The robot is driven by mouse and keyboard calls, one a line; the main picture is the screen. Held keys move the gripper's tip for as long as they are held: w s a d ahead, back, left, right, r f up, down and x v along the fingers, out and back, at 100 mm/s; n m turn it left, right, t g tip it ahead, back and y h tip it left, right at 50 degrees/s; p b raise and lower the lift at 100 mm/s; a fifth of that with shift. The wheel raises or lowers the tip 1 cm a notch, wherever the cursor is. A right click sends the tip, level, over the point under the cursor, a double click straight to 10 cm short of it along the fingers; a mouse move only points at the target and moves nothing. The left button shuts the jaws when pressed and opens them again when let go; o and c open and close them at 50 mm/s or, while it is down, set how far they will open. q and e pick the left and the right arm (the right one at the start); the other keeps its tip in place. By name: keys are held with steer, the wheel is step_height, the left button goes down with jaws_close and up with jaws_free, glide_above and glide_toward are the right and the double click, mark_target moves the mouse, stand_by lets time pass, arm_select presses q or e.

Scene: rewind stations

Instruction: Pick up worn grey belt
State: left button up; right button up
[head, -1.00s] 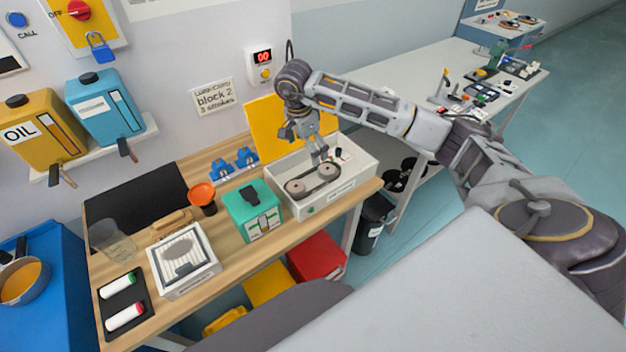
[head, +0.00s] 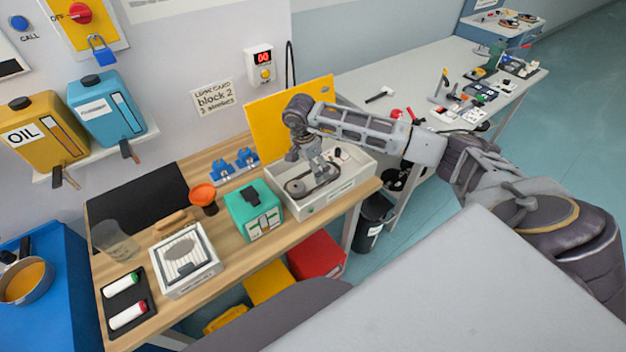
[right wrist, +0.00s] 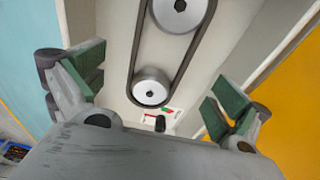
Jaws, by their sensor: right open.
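The worn grey belt (head: 291,187) is a dark loop running around two pulleys inside a white open-topped box (head: 338,190) on the wooden bench. In the right wrist view the belt (right wrist: 134,60) passes around two silver pulleys (right wrist: 150,87), with the loop's near end between my open fingers. My right gripper (head: 316,173) points down into the box above the pulleys, partly hiding the belt. In the wrist view its green-padded fingers (right wrist: 160,95) are spread wide and hold nothing. My left gripper is in neither view.
The box walls (right wrist: 240,65) stand close around the gripper, and a raised yellow lid (head: 275,125) stands behind. A teal box (head: 240,222) is beside it on the left. A white tray-like unit (head: 186,262) and orange funnel (head: 203,196) are further left.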

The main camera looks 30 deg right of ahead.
mark_target(313, 181)
steer(key=shift+f, duration=0.1)
steer(key=shift+d+f, duration=0.1)
steer(key=shift+f, duration=0.3)
steer(key=shift+d+f+p, duration=0.15)
steer(key=shift+f+p, duration=0.3)
steer(key=shift+f, duration=0.6)
steer(key=shift+d+f+p, duration=0.1)
steer(key=shift+f+p, duration=0.3)
steer(key=shift+f, duration=0.65)
steer(key=c, duration=1.1)
steer(key=shift+w+r, duration=0.1)
steer(key=shift+r, duration=0.05)
steer(key=shift+r+b, duration=1)
steer(key=shift+r, duration=3.9)
